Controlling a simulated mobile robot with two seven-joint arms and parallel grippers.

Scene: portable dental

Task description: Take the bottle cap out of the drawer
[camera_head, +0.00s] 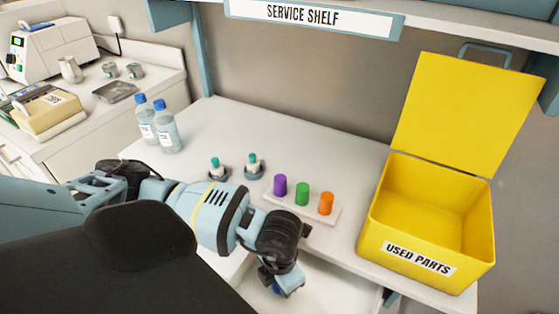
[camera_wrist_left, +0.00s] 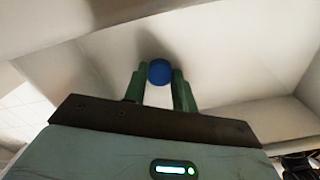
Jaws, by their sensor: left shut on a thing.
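The bottle cap (camera_wrist_left: 159,72) is round and blue. In the left wrist view it sits between the two green fingertips of my left gripper (camera_wrist_left: 158,80), which is shut on it. In the head view my left arm reaches down into the open white drawer (camera_head: 320,285) below the counter. There my left gripper (camera_head: 284,286) is low in the drawer, with a bit of blue at its fingers. The drawer's pale inner walls (camera_wrist_left: 235,45) surround the gripper in the wrist view. I cannot tell if the cap touches the drawer floor. My right gripper is in neither view.
On the white counter stand two blue-capped bottles (camera_head: 165,130), two small teal-topped items (camera_head: 254,165), and a white tray (camera_head: 318,217) with purple, green and orange cylinders. An open yellow used-parts bin (camera_head: 385,232) stands at right. The service shelf (camera_head: 400,25) hangs above.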

